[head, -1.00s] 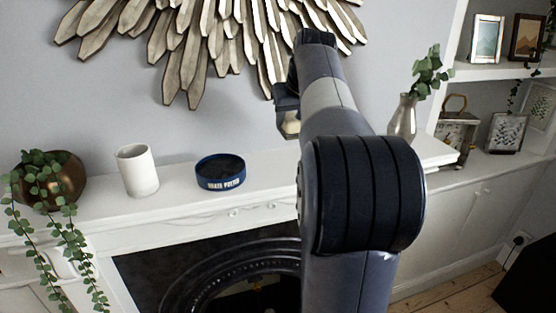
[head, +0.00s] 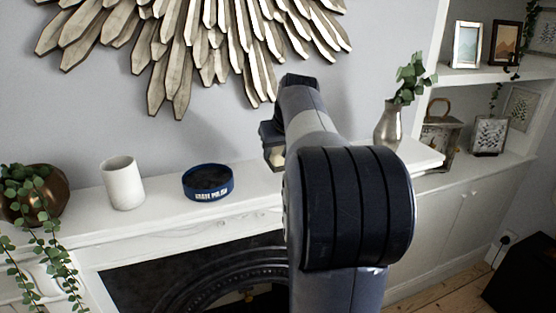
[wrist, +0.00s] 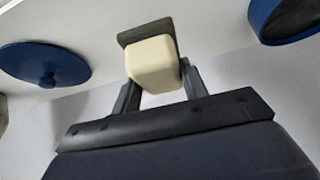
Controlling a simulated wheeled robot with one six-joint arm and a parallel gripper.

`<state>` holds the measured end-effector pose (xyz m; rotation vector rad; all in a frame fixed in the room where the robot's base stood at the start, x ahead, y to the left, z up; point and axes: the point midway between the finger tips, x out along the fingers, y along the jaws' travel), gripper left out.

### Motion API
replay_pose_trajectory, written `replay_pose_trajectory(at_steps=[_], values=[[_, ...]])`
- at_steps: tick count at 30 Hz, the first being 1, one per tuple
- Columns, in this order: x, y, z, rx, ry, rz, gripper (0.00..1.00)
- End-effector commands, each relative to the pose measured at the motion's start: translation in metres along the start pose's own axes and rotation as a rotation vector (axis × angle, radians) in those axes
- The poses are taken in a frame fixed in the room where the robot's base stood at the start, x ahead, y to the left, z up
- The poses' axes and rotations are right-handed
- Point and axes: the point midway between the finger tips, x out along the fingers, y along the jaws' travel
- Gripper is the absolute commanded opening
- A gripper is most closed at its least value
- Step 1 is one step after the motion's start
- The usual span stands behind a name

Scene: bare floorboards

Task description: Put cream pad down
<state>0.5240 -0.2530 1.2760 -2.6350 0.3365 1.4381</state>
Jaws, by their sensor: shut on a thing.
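The cream pad (wrist: 152,62) is a small rounded block with a dark flat plate along its far side. My gripper (wrist: 157,82) is shut on it, with one finger on each side. In the head view the pad (head: 277,153) shows only in part beside my arm, over the white mantel shelf (head: 160,215) and right of the blue tin (head: 208,183). I cannot tell whether the pad touches the shelf.
A blue disc with a knob (wrist: 45,64) shows at left in the wrist view. A white cup (head: 123,184) and a copper plant pot (head: 45,190) stand left of the tin. A silver vase (head: 390,126) stands right of my arm. A sunburst decoration (head: 190,45) hangs above.

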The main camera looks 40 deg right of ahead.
Motion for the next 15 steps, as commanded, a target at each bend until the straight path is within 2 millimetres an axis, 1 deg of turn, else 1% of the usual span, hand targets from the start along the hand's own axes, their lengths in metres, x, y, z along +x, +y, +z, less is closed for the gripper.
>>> replay_pose_trajectory(at_steps=[2, 3, 15], values=[[0.013, 0.0, 0.009, 0.0, -0.005, -0.001, 0.14], [0.015, 0.0, 0.01, 0.0, -0.002, -0.001, 0.14], [0.023, 0.0, 0.015, 0.0, -0.001, -0.001, 0.14]])
